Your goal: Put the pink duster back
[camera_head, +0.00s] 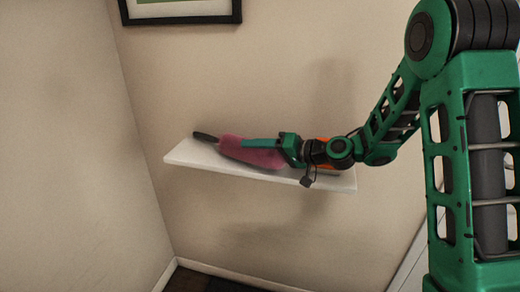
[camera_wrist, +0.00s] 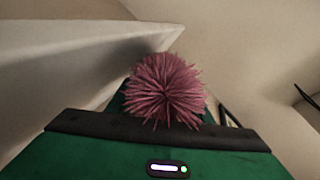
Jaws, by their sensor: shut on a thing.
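The pink duster (camera_head: 240,150) lies along the white wall shelf (camera_head: 200,158) in the head view, with its dark handle (camera_head: 206,137) pointing left. I cannot tell whether it rests on the shelf or is just above it. My gripper (camera_head: 255,145) reaches in from the right and is shut on the duster. In the wrist view, the duster's bristly pink end (camera_wrist: 166,90) shows just beyond my gripper (camera_wrist: 160,125). The part between the fingers is hidden.
An orange thing (camera_head: 323,140) shows partly behind my wrist; I cannot tell what it is. A framed picture (camera_head: 180,10) hangs above the shelf. The wall corner is to the left. The shelf's pale surface also shows at left in the wrist view (camera_wrist: 60,55).

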